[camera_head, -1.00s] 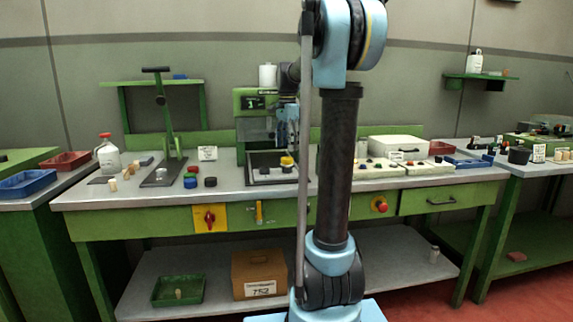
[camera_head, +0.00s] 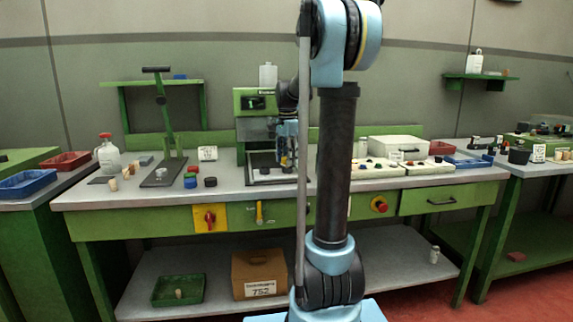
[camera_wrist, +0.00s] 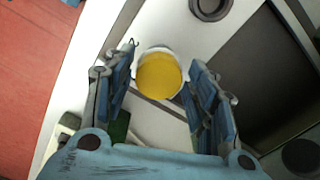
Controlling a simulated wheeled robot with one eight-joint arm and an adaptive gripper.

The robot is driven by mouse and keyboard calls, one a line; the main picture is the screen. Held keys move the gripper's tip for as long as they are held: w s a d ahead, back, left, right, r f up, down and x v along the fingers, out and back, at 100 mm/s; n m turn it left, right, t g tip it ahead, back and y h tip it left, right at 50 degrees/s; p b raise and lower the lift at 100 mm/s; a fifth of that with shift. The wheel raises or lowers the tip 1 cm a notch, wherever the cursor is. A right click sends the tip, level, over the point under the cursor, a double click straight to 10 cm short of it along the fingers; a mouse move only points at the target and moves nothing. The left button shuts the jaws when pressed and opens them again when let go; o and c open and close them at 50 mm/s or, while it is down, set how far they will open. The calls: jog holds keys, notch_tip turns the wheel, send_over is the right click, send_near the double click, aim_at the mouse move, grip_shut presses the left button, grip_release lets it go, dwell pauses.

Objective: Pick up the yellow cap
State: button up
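A round yellow cap (camera_wrist: 159,76) with a pale rim shows in the wrist view, between the two fingers of my gripper (camera_wrist: 162,68). The fingers are spread, one on each side of the cap; I cannot tell whether either touches it.
The green machine (camera_head: 256,103) stands close behind my gripper. A white box (camera_head: 397,146) and trays of small parts are to the right.

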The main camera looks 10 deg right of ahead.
jog(key=c, duration=0.4)
notch_tip(320, 180, up, 10)
jog(key=shift+r, duration=0.1)
dwell(0.5)
jog(key=shift+s, duration=0.15)
dwell(0.4)
